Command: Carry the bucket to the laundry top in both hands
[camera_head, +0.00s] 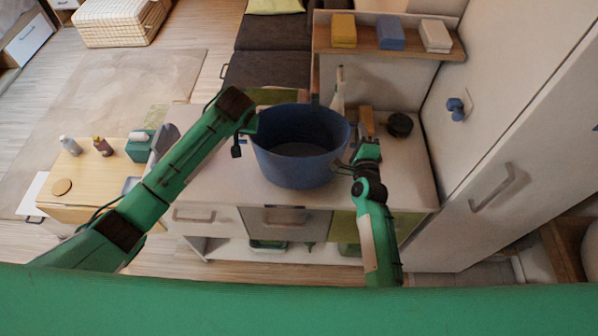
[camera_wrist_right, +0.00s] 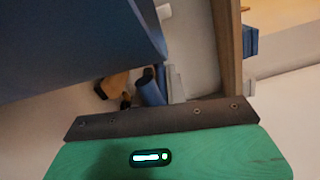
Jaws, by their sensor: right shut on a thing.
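A blue round bucket (camera_head: 298,170) is upright and looks empty, over the white cabinet top (camera_head: 240,190); I cannot tell whether it rests on it. My right gripper (camera_head: 345,166) is shut at the bucket's right side, on what looks like its handle or rim. In the right wrist view the bucket's blue wall (camera_wrist_right: 70,45) fills the upper left. My left gripper (camera_head: 243,140) is at the bucket's left rim; its fingers are mostly hidden by the arm and bucket.
A dark round pot (camera_head: 399,125) and a wooden block (camera_head: 367,121) stand behind on the right. A shelf (camera_head: 385,49) with folded cloths hangs above. A tall white cabinet (camera_head: 510,130) closes the right side. A small wooden table (camera_head: 85,180) with bottles stands left.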

